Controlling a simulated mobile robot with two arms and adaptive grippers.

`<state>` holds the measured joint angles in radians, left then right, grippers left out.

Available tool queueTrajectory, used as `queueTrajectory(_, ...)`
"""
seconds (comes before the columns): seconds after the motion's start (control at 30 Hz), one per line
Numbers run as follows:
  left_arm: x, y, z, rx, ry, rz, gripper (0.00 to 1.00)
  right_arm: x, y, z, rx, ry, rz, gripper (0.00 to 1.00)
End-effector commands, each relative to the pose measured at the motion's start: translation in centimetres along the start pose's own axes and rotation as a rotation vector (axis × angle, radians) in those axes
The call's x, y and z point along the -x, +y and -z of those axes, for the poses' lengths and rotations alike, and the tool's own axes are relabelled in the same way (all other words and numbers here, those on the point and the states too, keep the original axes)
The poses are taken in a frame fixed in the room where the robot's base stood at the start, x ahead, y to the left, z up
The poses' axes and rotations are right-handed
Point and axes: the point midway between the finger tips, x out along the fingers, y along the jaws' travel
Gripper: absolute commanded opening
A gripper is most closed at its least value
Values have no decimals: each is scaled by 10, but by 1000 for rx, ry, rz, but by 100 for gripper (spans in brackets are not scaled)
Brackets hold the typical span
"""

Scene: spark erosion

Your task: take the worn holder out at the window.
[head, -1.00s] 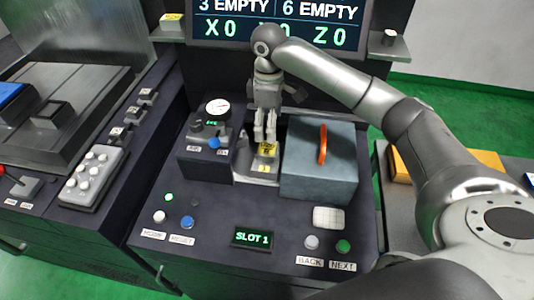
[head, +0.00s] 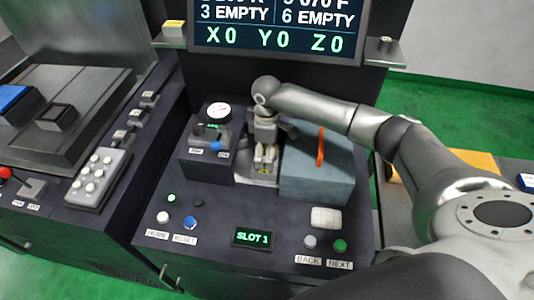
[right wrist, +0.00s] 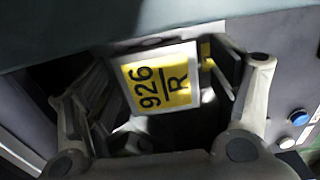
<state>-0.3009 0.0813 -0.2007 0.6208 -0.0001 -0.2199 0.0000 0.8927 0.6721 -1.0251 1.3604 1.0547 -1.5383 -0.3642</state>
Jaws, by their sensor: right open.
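The holder (right wrist: 158,78) in the window shows a white face with a yellow label reading "926 R" in the right wrist view. In the head view only a bit of its yellow label (head: 265,170) shows between my fingers. My right gripper (head: 265,158) points down into the window (head: 255,180), beside the grey-blue block with the orange handle. In the right wrist view my right gripper (right wrist: 155,95) is open, with one finger on each side of the holder. A gap shows at the left finger; contact at the right finger cannot be told. My left gripper is not in view.
The grey-blue block (head: 310,180) with an orange handle (head: 320,147) stands close to the right of my gripper. A box with a gauge (head: 218,111) is close on the left. The SLOT 1 display (head: 253,238) and several buttons lie in front.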

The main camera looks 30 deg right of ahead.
Motion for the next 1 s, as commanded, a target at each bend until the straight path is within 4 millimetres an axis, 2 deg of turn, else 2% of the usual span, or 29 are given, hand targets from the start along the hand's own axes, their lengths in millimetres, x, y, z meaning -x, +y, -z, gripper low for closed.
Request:
queueTrajectory(0.13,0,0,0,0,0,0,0,0,0,0,0,0,0,78)
queueTrajectory(0.5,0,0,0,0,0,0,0,0,0,0,0,0,0,30)
queueTrajectory(0.6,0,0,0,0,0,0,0,1,0,0,0,1,-1,20)
queueTrajectory(0.87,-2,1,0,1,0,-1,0,5,1,1,0,3,-2,20)
queueTrajectory(1.0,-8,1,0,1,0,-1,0,25,2,1,1,6,-6,20)
